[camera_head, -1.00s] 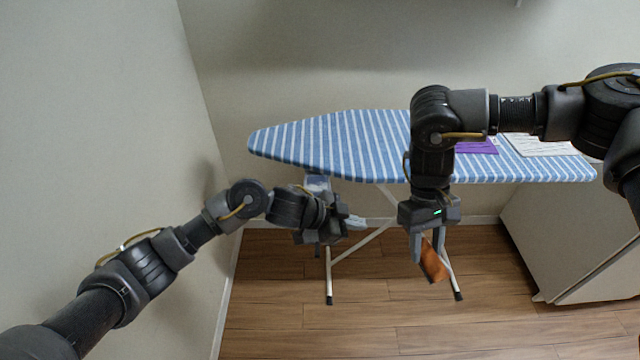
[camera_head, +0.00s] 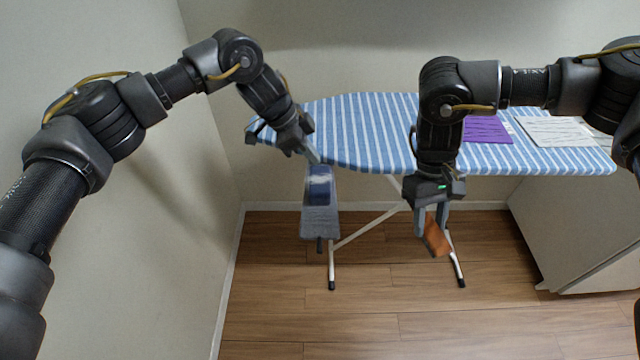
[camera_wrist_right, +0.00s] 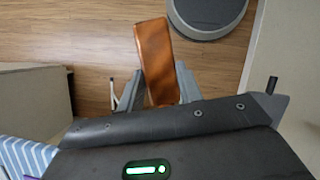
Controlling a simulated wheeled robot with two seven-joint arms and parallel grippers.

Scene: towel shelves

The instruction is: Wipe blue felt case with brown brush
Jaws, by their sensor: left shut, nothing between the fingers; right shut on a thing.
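The brown brush (camera_head: 437,237) is an orange-brown block held between the fingers of my right gripper (camera_head: 431,229), in front of the ironing board and below its top. In the right wrist view the brush (camera_wrist_right: 155,58) sticks out past the fingers of the gripper (camera_wrist_right: 158,88), above the floor. A dark blue item (camera_head: 320,188), probably the blue felt case, lies on a small grey shelf (camera_head: 319,222) under the board's left end. My left gripper (camera_head: 316,157) is shut and empty just above it, pointing down; I cannot tell whether they touch.
The blue-and-white striped ironing board (camera_head: 365,125) spans the middle. A purple cloth (camera_head: 487,129) and a white cloth (camera_head: 555,130) lie on its right part. A pale cabinet (camera_head: 570,235) stands at the right. The wooden floor (camera_head: 390,325) in front is clear.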

